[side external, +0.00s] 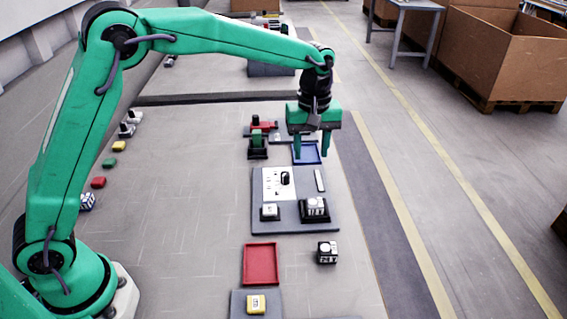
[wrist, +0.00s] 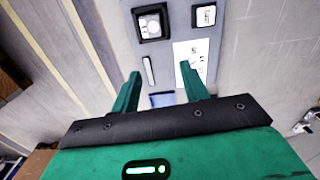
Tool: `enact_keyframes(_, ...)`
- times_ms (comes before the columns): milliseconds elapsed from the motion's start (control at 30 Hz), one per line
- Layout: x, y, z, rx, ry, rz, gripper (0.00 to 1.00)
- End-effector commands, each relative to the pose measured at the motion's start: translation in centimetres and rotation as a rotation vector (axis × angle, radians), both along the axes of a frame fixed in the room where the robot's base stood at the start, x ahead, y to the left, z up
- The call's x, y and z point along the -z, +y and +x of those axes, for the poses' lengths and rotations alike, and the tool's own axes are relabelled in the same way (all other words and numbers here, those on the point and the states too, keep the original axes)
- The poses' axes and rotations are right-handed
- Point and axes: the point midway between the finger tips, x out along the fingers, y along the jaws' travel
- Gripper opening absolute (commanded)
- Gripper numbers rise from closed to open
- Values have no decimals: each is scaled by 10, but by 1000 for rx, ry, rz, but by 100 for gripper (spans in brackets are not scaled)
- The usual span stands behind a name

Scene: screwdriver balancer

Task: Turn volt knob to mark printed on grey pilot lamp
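The grey board (side external: 292,224) carries a white plate (side external: 270,190) with a small black knob (side external: 285,178), probably the volt knob. In the wrist view the white plate (wrist: 199,48) is partly behind one finger, and the knob is not clear. I cannot tell which thing is the grey pilot lamp, and any mark is too small to read. My gripper (side external: 312,154) is above and just beyond the board's far edge, near the blue tray (side external: 317,160). Its fingers, pointing down, show apart and empty in the wrist view (wrist: 159,76).
White blocks sit in dark holders at the board's front left (side external: 270,211) and front right (side external: 315,207). A pale strip (side external: 319,180) lies right of the plate. Nearer are a red tray (side external: 261,264) and a loose dark-and-white block (side external: 327,252). Red and green fixtures (side external: 258,140) stand behind left.

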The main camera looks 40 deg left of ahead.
Motion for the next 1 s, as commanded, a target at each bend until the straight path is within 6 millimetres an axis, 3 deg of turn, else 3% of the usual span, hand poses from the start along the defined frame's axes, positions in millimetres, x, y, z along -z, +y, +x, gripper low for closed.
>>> enact_keyframes(200,39,64,17,-131,4,1,45)
enact_keyframes(333,53,89,21,-180,2,0,45)
enact_keyframes(767,65,95,22,-194,2,0,45)
enact_keyframes(1000,89,95,21,-193,4,0,45)
